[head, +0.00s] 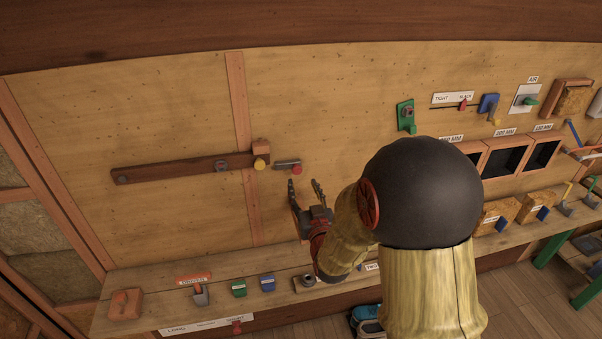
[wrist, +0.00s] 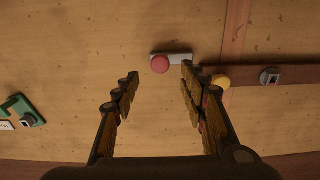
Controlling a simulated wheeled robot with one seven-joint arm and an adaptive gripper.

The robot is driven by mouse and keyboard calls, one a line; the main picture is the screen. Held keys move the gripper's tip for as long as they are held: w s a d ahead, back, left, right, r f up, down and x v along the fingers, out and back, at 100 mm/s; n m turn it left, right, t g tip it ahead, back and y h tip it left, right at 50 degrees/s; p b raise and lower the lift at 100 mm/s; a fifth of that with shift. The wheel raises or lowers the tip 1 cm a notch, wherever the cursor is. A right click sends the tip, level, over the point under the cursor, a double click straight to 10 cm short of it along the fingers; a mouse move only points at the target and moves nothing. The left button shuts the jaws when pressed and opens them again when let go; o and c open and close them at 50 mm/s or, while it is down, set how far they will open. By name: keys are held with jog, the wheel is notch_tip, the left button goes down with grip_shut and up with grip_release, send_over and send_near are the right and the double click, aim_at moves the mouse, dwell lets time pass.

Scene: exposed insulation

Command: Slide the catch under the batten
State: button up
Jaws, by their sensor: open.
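The batten (head: 170,169), a dark brown bar, lies nearly level along the wall, its right end by a yellow knob (head: 260,163) and a small wooden block (head: 261,146). Just right of that end is the catch (head: 284,162), a short grey plate with a red knob (head: 297,170). In the wrist view the catch (wrist: 181,58) and its red knob (wrist: 160,64) show just beyond my fingertips, with the batten (wrist: 245,75) to the right. My gripper (head: 306,186) is open and empty, below and slightly right of the catch, apart from it.
A bench (head: 150,285) below carries small blocks and switches. A green bracket (head: 405,115) and a sliding red marker (head: 462,104) are on the wall to the right. An upright wooden strip (head: 240,110) passes behind the batten. The wall around the catch is clear.

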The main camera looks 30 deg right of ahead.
aim_at(297, 172)
jog(key=x, duration=0.7)
jog(key=shift+w, duration=0.2)
jog(key=shift+c, duration=0.3)
grip_shut()
dwell(0.5)
